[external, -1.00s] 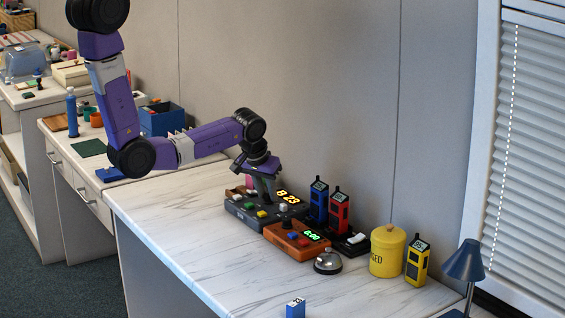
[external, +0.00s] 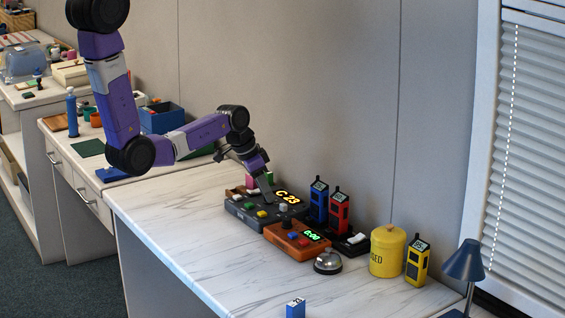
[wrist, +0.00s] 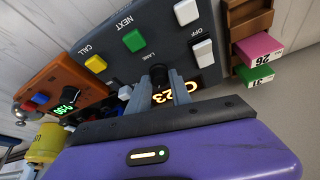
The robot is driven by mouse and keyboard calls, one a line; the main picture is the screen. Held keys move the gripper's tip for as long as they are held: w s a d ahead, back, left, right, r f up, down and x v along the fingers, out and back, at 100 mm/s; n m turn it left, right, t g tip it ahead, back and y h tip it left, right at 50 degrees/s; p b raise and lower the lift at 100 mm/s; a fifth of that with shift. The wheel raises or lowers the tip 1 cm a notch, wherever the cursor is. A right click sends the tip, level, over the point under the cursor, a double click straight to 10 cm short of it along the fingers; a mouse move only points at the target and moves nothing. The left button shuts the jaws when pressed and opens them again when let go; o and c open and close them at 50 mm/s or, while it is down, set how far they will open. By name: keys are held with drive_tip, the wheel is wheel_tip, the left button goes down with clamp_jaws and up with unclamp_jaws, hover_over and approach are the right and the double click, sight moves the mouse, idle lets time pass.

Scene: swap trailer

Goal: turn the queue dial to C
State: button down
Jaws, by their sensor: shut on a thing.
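The grey queue console (external: 236,209) sits on the marble counter, and its amber display (external: 288,198) reads C 23. The dark dial (wrist: 159,72) shows in the wrist view beside the LANE label. My gripper (external: 270,197) reaches down to the console from the upper left, and its two fingers (wrist: 160,86) are shut on the dial. In the external view the dial is hard to make out behind the fingers. The console's front also shows in the wrist view (wrist: 160,30), with the display partly hidden behind the fingers.
An orange console (external: 284,238) with a green display stands just in front. Blue (external: 319,202) and red (external: 339,210) handsets stand to the right. A bell (external: 328,262), a yellow canister (external: 387,251) and a yellow handset (external: 416,262) are further right. The counter's left front is clear.

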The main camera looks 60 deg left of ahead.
drive_tip(key=shift+m, duration=0.3)
drive_tip(key=c, duration=1.2)
unclamp_jaws()
drive_tip(key=shift+b+v, duration=0.5)
drive_tip(key=shift+v, duration=3.45)
drive_tip(key=shift+o, duration=0.2)
